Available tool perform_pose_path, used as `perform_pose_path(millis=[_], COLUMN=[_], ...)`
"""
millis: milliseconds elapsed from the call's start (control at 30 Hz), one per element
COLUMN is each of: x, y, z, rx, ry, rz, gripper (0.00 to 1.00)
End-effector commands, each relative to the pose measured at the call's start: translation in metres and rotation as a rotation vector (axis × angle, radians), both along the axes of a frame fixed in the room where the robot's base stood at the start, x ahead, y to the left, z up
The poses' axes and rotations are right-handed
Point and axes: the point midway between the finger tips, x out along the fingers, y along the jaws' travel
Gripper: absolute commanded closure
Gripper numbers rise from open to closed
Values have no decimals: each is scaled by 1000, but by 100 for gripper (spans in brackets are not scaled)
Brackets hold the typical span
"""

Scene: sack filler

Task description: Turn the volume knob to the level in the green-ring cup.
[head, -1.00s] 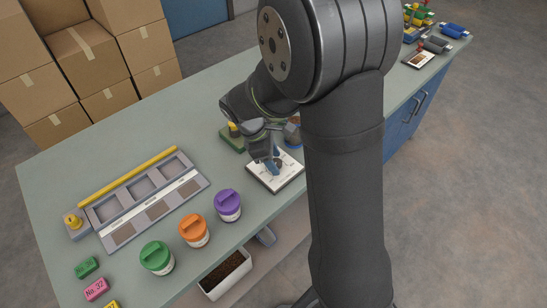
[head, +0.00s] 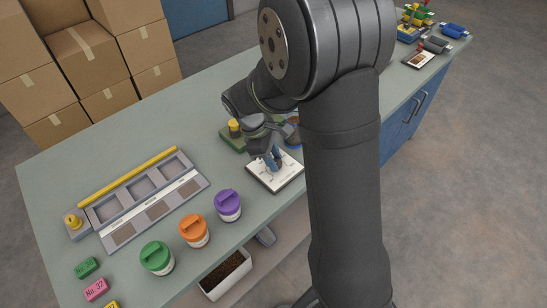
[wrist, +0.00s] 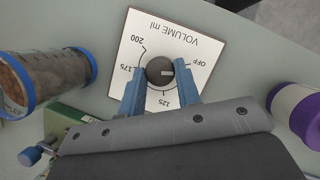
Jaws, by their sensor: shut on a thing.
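The volume dial plate (wrist: 205,30) is white, marked OFF, 125, 175 and 200, and appears upside down in the wrist view. It also shows in the head view (head: 288,181) at the bench's front edge. The dark round knob (wrist: 155,67) is at its middle; its white mark points right, below OFF and short of 125. My gripper (wrist: 161,92) is shut on the knob with its blue fingers, also seen in the head view (head: 273,158). A clear cup with blue rings (wrist: 50,80) lies left of the plate. I cannot make out a green-ring cup.
A purple-lidded jar (head: 228,205) stands left of the plate, then orange (head: 193,230) and green (head: 156,258) ones. A grey tray (head: 118,238) with compartments lies farther left. A green base (wrist: 66,120) sits close to the gripper. A soil bin (head: 225,277) is below the edge.

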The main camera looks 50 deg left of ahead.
Motion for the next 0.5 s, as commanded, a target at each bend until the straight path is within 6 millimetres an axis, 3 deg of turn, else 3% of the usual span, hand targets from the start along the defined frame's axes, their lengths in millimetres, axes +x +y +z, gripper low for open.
perform_pose_path(millis=[500], x=[5], y=[2], z=[0], rx=[0], ry=[0], rz=[-488], gripper=[92])
